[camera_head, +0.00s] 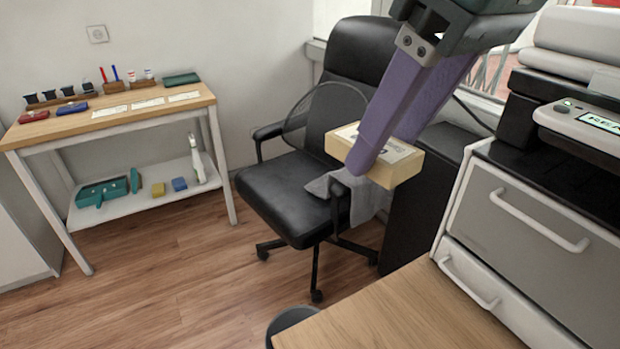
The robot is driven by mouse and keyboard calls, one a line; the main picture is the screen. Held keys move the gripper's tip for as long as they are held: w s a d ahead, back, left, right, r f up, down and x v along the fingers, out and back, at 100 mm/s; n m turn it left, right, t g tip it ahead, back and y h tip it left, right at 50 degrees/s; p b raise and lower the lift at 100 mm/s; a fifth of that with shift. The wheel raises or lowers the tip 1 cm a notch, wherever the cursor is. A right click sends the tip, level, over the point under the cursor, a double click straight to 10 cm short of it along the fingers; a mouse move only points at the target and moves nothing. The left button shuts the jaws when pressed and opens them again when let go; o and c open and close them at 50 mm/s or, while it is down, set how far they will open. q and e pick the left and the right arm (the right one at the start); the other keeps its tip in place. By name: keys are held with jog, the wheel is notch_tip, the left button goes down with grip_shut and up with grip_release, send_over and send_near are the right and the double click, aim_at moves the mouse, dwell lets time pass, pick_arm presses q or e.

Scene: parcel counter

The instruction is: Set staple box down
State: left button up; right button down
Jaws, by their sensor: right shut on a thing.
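The staple box (404,170) is a small cream-yellow box with a printed white label on top. My right gripper (378,158) has purple fingers and comes in from the upper right. It is shut on the staple box and holds it in the air, in front of the black office chair in the picture. One finger covers part of the box's near side and label. My left gripper is not in view.
A wooden counter top (400,318) at the bottom is bare. A grey drawer unit (520,240) with a label device (585,122) stands at right. A black chair (285,190) stands mid-floor. A side table (130,115) at left holds stamps, pens and papers.

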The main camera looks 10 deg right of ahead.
jog(key=f+n+b, duration=0.1)
jog(key=f+b, duration=0.2)
jog(key=f, duration=0.7)
jog(key=s+f+b, duration=0.1)
jog(key=f+b, duration=0.2)
jog(key=f, duration=0.8)
jog(key=d+f+n+b, duration=0.1)
jog(key=f+b, duration=0.1)
jog(key=f, duration=0.9)
jog(key=shift+s+n+g+y+b, duration=0.15)
jog(key=shift+n+g+y+b, duration=0.15)
jog(key=shift+y+b, duration=0.1)
pick_arm(q)
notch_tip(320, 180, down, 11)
jog(key=b, duration=0.1)
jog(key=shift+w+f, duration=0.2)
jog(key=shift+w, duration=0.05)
pick_arm(e)
jog(key=shift+f, duration=2)
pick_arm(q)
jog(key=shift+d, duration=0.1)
pick_arm(e)
jog(key=shift+f+b, duration=0.2)
jog(key=shift+b, duration=0.15)
jog(key=shift+c, duration=1.7)
grip_release()
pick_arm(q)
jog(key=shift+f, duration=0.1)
pick_arm(e)
jog(key=shift+r, duration=0.1)
